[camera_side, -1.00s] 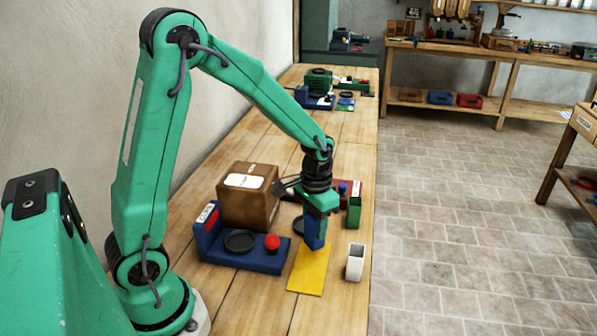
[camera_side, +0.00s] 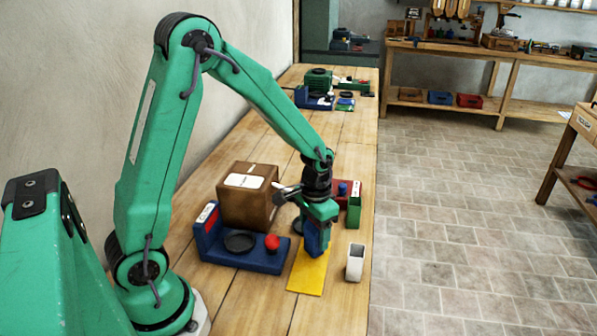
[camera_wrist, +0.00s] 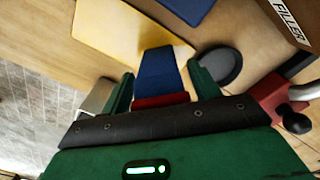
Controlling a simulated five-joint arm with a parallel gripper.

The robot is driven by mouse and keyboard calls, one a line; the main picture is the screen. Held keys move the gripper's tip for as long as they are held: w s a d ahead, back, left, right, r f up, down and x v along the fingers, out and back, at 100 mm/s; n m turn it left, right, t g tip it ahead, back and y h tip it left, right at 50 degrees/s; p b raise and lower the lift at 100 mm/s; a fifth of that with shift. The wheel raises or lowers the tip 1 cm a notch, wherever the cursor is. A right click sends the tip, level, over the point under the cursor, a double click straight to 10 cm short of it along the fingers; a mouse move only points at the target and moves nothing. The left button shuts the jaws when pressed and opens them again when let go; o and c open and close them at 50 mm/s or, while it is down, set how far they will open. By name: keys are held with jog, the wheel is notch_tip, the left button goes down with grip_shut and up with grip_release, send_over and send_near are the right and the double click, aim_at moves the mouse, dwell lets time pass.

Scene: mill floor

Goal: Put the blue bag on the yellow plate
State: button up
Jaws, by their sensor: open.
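The blue bag (camera_side: 316,240) stands at the far end of the flat yellow plate (camera_side: 307,277); its lower end overlaps the plate and seems to touch it. In the wrist view the blue bag (camera_wrist: 160,70), with a red band at its near end, lies between my fingers, over an edge of the yellow plate (camera_wrist: 110,30). My gripper (camera_side: 318,222) is open around the bag's upper part, and it also shows in the wrist view (camera_wrist: 161,92), with one green finger on each side of the bag. The bag's underside is hidden.
A blue fixture (camera_side: 245,256) with a red knob and black disc stands left of the plate. A cardboard box (camera_side: 248,198) is behind the fixture. A green container (camera_side: 354,212) stands at the right table edge.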

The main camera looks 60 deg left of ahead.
jog(key=shift+r, duration=0.1)
notch_tip(320, 180, up, 12)
dwell(0.8)
jog(key=shift+r, duration=0.15)
dwell(0.3)
jog(key=s+d+r+t, duration=0.1)
jog(key=s+r+t, duration=0.1)
jog(key=s+r, duration=0.2)
jog(key=s+d+r+t, duration=0.1)
jog(key=s+r+t, duration=0.2)
jog(key=s, duration=0.8)
jog(key=shift+d+r+t, duration=0.3)
jog(key=shift+d+r, duration=0.05)
jog(key=shift+r, duration=0.05)
dwell(0.9)
